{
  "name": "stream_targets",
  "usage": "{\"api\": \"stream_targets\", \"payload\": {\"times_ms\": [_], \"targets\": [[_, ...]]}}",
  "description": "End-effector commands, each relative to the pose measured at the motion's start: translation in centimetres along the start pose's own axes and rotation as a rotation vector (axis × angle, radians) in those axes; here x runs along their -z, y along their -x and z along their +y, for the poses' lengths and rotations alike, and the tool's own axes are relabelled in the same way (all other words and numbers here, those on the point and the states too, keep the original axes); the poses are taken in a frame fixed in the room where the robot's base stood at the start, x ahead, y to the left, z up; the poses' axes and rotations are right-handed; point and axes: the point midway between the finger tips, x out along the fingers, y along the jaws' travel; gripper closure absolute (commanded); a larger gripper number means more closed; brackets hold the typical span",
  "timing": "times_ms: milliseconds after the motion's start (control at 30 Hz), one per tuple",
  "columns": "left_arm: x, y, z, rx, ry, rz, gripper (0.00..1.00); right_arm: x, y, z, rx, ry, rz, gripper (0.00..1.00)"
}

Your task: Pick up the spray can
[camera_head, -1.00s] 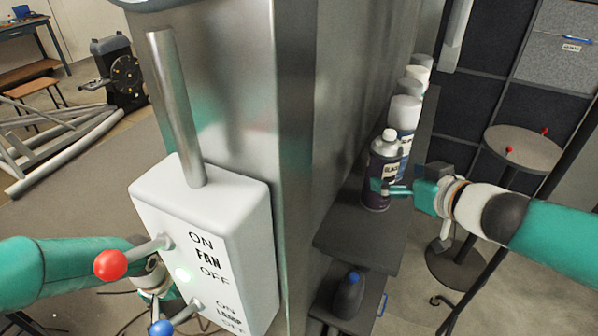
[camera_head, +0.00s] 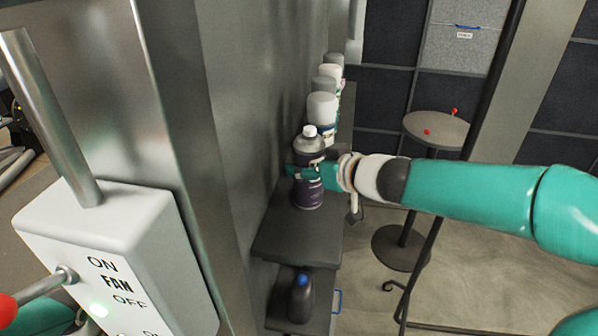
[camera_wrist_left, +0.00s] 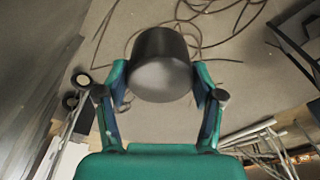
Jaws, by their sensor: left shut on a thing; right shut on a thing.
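A purple and grey bottle-shaped can (camera_head: 307,197) with a white cap stands upright at the near end of a dark shelf (camera_head: 296,238). My right gripper (camera_head: 306,172) reaches in from the right and is shut on this can around its middle. The fingers hide part of its label. In the left wrist view, my left gripper (camera_wrist_left: 161,70) is shut on a dark round-ended cylinder (camera_wrist_left: 160,78), seen end-on. I cannot tell what it is. In the head view only a bit of my left arm shows at the lower left.
Several white-topped containers (camera_head: 322,108) stand behind the can along the metal wall. A dark bottle (camera_head: 301,297) is on a lower shelf. A white ON/OFF FAN switch box (camera_head: 118,260) is at the left. A round stool (camera_head: 437,129) stands to the right. Cables (camera_wrist_left: 210,20) lie on the floor.

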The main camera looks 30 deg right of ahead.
Motion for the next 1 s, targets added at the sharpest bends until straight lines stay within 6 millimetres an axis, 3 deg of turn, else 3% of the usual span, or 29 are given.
{"api": "stream_targets", "payload": {"times_ms": [33, 133, 533, 1000], "targets": [[0.0, 0.0, 0.0, 0.0, 0.0, 0.0, 0.46, 0.0, 0.0, 0.0, 0.0, -0.001, 0.0, 0.61], [0.0, 0.0, 0.0, 0.0, 0.0, 0.0, 0.46, 0.1, 0.1, 0.0, 0.0, 0.0, 0.003, 0.75], [0.1, 1.0, 0.0, 0.0, 0.001, 0.0, 0.46, 1.1, 0.4, 0.0, 0.001, 0.0, 0.003, 0.75], [0.9, 7.6, -0.1, 0.0, 0.002, 0.0, 0.46, 7.5, 3.0, -0.1, 0.001, 0.001, 0.003, 0.75]]}}
